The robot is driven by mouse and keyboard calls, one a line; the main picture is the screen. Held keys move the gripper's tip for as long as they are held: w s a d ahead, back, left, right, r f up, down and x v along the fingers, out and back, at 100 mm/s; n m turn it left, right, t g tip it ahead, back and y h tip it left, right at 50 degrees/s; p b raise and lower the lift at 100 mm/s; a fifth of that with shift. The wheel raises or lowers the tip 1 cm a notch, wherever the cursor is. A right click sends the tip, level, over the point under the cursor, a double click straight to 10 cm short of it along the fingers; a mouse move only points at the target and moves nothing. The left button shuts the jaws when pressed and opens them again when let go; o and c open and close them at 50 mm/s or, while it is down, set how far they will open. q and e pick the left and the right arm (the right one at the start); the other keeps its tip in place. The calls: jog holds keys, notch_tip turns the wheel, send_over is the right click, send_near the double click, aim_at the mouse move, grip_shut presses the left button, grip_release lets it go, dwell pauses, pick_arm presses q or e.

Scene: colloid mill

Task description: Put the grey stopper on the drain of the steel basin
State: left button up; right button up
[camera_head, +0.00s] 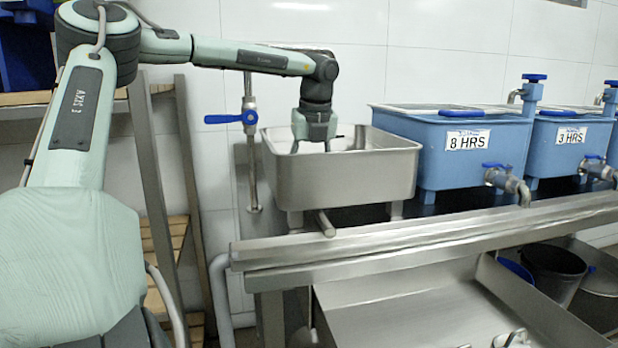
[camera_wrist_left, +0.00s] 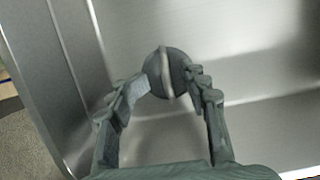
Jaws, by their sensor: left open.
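The steel basin (camera_head: 345,182) stands on the bench at the middle of the head view. My left gripper (camera_head: 313,144) points down into it from above, its fingertips near or behind the front rim. In the left wrist view my left gripper (camera_wrist_left: 168,80) is open, its two fingers spread. The grey stopper (camera_wrist_left: 179,68), a dark round disc with a pale raised ridge, shows between and just beyond the fingertips, inside the basin (camera_wrist_left: 260,65). I cannot tell whether the fingers touch it. No drain opening shows; I cannot tell what lies beneath the stopper. My right gripper is not in view.
A blue tank marked 8 HRS (camera_head: 480,155) stands close on the basin's right, with another marked 3 HRS (camera_head: 568,150) beyond. A pipe with a blue valve handle (camera_head: 231,118) rises left of the basin. A steel rail (camera_head: 430,238) runs in front.

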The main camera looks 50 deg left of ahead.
pick_arm(q)
jog(key=shift+r, duration=0.3)
jog(key=v, duration=1.1)
jog(key=shift+r, duration=0.25)
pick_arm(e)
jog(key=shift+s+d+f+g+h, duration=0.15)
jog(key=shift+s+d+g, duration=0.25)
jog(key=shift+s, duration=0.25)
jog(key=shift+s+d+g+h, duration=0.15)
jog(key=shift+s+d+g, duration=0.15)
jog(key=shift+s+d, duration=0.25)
pick_arm(q)
jog(key=shift+d+p, duration=0.15)
jog(key=shift+p, duration=0.15)
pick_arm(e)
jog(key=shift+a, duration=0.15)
